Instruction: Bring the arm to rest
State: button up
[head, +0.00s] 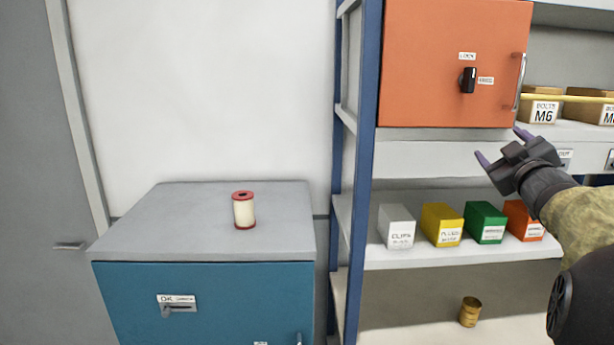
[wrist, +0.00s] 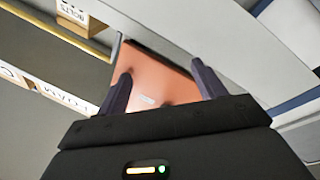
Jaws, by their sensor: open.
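My gripper (head: 501,149) is at the right of the head view, raised in front of the shelf rack, just below and right of the orange cabinet (head: 430,62). Its two purple-grey fingers are spread wide, with nothing between them. In the wrist view the gripper (wrist: 162,88) also shows open, its fingers pointing toward the orange cabinet (wrist: 150,75), which lies beyond them. The forearm comes in from the right edge of the head view. I cannot tell the exact gap between fingers and rack.
A cream spool with red ends (head: 243,210) stands on the blue cabinet (head: 200,290) at left. White, yellow, green and orange bins (head: 441,225) line a shelf below my gripper. A brass-coloured cup (head: 470,312) is on the lower shelf. Boxes marked M6 (head: 542,105) sit behind a yellow bar (head: 567,98).

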jog(key=s+a+f+m+g, duration=0.25)
jog(key=a+f+g, duration=0.2)
jog(key=f, duration=0.75)
jog(key=s+a+f+m+g, duration=0.1)
jog(key=a+f+m+g, duration=0.4)
jog(key=f, duration=0.7)
jog(key=s+a+f+g+y, duration=0.1)
jog(key=s+a+f+g, duration=0.3)
jog(key=s+a+f, duration=0.3)
jog(key=s+a+f+g+y, duration=0.1)
jog(key=s+a+f+g, duration=0.2)
jog(key=s+a+f, duration=0.4)
jog(key=s+f, duration=0.3)
jog(key=s, duration=0.3)
jog(key=shift+s+a+f+n+g, duration=0.2)
jog(key=shift+a+n+g, duration=0.15)
